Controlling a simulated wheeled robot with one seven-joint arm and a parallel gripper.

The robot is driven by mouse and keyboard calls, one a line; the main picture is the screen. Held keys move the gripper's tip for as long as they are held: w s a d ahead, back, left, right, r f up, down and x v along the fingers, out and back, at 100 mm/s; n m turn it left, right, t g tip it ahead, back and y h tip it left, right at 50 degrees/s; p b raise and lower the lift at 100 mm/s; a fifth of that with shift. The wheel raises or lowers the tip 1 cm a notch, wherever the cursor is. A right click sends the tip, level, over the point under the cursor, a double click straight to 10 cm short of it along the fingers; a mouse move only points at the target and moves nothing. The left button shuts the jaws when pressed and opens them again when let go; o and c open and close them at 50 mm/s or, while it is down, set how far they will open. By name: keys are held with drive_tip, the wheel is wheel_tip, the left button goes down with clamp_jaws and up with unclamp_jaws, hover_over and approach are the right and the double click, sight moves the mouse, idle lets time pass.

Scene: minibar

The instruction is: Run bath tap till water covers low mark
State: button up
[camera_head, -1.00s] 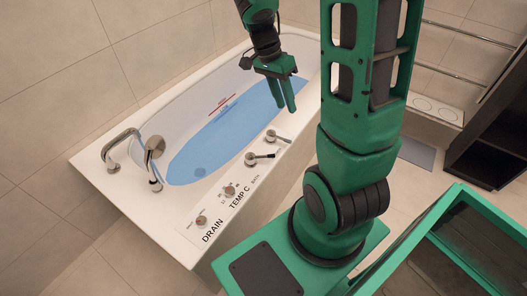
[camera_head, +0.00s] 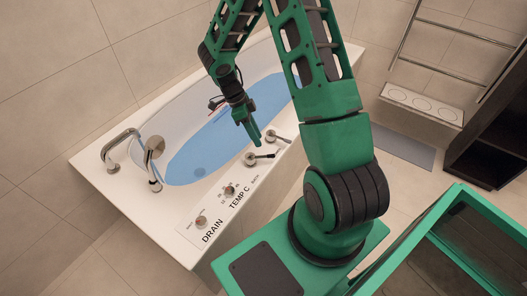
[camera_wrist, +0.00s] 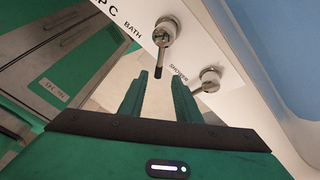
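The bathtub (camera_head: 95,178) holds blue water (camera_head: 205,148). A red mark (camera_head: 215,102) on its far inner wall is partly hidden behind my wrist, and the low mark cannot be made out. The BATH lever (camera_head: 251,158) is on the near rim; it also shows in the wrist view (camera_wrist: 166,32), its handle pointing down toward the gap between my fingers. My gripper (camera_head: 252,138) points down above the rim near this lever. In the wrist view its fingers (camera_wrist: 159,95) are apart with nothing held. The tap spout (camera_head: 153,165) is at the left end; no stream is discernible.
The SHOWER lever (camera_head: 270,136) is close by, right of my finger in the wrist view (camera_wrist: 209,79). The temperature knob (camera_head: 229,190) and drain knob (camera_head: 201,221) are left along the rim. A grey mat (camera_head: 403,150) and dark shelf (camera_head: 490,145) are at right.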

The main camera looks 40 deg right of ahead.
sight(260, 158)
drive_tip(key=x, duration=0.8)
drive_tip(key=shift+f, duration=0.1)
drive_tip(key=shift+c, duration=0.6)
clamp_jaws()
